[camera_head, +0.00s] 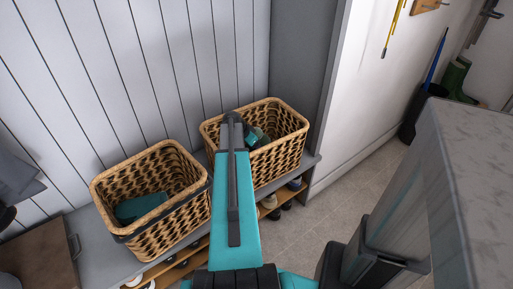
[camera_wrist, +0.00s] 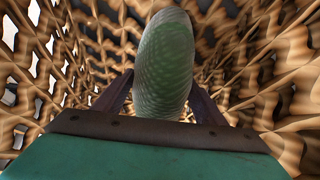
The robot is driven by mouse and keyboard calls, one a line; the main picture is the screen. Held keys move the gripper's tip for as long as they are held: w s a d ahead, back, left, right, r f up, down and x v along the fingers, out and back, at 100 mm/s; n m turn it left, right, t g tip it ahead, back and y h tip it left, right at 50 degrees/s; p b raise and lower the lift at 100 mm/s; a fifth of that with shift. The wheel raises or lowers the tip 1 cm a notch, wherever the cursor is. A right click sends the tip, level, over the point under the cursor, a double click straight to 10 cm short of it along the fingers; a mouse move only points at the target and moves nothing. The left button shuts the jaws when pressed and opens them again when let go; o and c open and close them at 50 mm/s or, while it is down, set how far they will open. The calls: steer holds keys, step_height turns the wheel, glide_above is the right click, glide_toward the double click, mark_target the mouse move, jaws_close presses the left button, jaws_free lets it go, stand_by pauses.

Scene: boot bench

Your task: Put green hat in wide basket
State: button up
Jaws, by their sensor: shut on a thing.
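Two woven wicker baskets stand side by side on the bench, a left basket (camera_head: 165,232) and a right basket (camera_head: 285,152). I cannot tell for sure which one is the wide basket. My gripper (camera_wrist: 163,92) is shut on the green hat (camera_wrist: 165,50), a rounded, knitted-looking green thing standing up between the fingers. In the wrist view, woven basket walls surround the hat and fingers. Whether the hat touches the basket floor is hidden.
A teal folded thing (camera_head: 141,206) lies in the left basket. Shoes (camera_head: 270,201) stand on slatted shelves below the bench (camera_head: 92,255). A grey-topped counter (camera_head: 475,150) stands at the right. Green boots (camera_head: 457,78) are at the far right.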

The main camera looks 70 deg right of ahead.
steer(key=shift+f, duration=0.15)
steer(key=o, duration=1.1)
steer(key=shift+r, duration=0.2)
steer(key=v, duration=1.2)
